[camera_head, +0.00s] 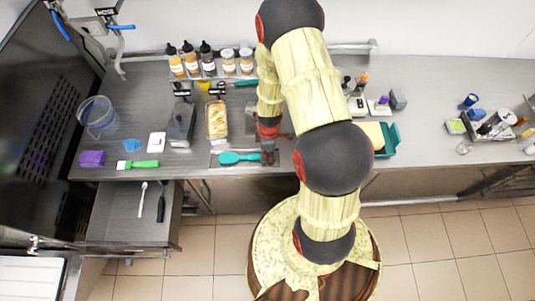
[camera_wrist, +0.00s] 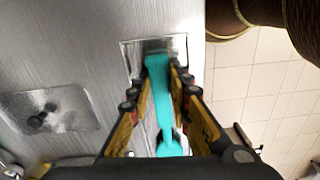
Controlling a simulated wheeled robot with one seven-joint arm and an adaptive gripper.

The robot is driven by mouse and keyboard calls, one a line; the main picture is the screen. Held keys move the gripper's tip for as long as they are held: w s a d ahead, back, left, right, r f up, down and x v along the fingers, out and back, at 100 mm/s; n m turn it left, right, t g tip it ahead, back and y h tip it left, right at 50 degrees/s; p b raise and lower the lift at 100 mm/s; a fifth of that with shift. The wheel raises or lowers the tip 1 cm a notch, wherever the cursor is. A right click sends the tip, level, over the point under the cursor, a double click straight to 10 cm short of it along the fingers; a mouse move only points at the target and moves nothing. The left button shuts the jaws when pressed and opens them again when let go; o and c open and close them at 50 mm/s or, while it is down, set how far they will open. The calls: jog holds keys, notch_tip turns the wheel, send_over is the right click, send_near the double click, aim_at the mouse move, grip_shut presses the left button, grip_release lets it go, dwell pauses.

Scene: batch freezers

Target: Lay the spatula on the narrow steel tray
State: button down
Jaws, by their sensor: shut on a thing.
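The teal spatula (camera_head: 238,157) is near the front edge of the steel counter, with its broad end to the left in the head view. My gripper (camera_head: 268,151) is shut on it. In the wrist view the spatula (camera_wrist: 160,92) runs lengthwise between my two fingers. The narrow steel tray (camera_head: 215,163) is under the spatula in the head view. Its rim also shows beyond my fingertips in the wrist view (camera_wrist: 129,57). I cannot tell whether the spatula touches the tray. My fingers hide part of both.
A filled loaf-shaped container (camera_head: 217,120) and a dark bin (camera_head: 181,124) stand behind the tray. A green-handled tool (camera_head: 138,165) lies to the left. A teal box (camera_head: 388,138) stands to the right. An open drawer (camera_head: 130,215) juts out at the lower left.

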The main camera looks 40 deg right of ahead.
jog(key=shift+f, duration=0.1)
jog(key=c, duration=1.9)
grip_release()
